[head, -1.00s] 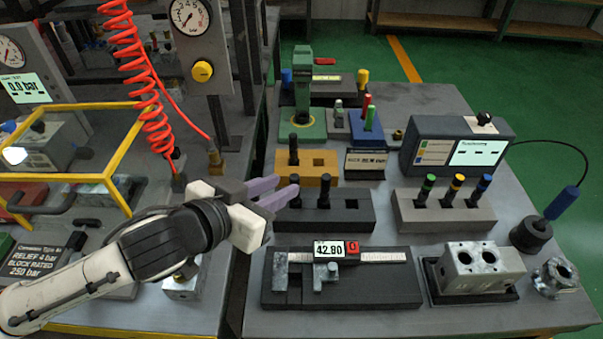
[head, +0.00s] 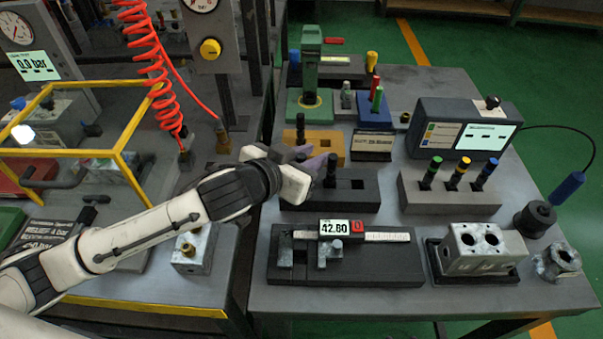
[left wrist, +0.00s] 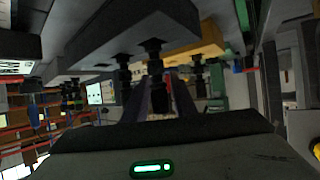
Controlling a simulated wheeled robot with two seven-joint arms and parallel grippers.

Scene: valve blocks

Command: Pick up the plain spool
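The dark spool rack (head: 352,201) holds plain black spools with no coloured band. One black spool (head: 331,170) stands upright in it, just right of my left gripper (head: 306,160). Another is hidden behind that gripper in the head view. In the left wrist view, which is upside down, this nearer black spool (left wrist: 154,66) lies between the purple fingers (left wrist: 162,98), and the other spool (left wrist: 121,78) is to its left. The fingers look apart; I cannot tell if they touch the spool. My right gripper is not in view.
Behind is a yellow block (head: 327,143) with a black spool (head: 300,128). A grey rack (head: 450,198) with green, yellow and blue banded spools stands to the right. A caliper (head: 384,236) on a dark base lies in front. A metal valve block (head: 484,249) is front right.

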